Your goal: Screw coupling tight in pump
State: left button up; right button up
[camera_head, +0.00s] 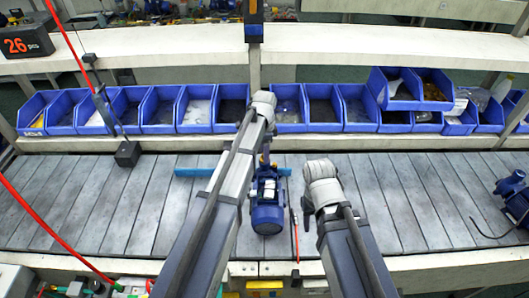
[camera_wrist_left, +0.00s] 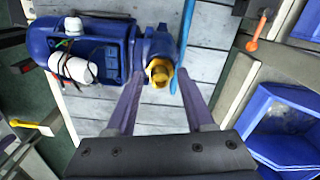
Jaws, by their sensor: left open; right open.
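The blue pump (camera_head: 267,210) lies on the grey slatted conveyor near the middle. In the left wrist view the pump body (camera_wrist_left: 95,42) is at the upper left. The brass-yellow coupling (camera_wrist_left: 160,72) is at the pump's right-hand end. My left gripper (camera_wrist_left: 160,80) is open, its two fingertips on either side of the coupling with gaps visible. I cannot tell the depth between them. In the head view my left arm hides part of the pump, and the coupling is not clear. My right gripper (camera_head: 306,204) is open and appears empty, right of the pump.
A blue bar (camera_head: 195,172) lies across the conveyor behind the pump. A thin red-and-black tool (camera_head: 295,225) is right of the pump. A row of blue bins (camera_head: 160,110) stands behind. Another blue pump (camera_head: 515,195) sits at the far right.

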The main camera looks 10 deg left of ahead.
pick_arm(q)
jog(key=shift+n, duration=1.7)
jog(key=shift+n, duration=0.6)
grip_shut()
jog(key=shift+m, duration=1.8)
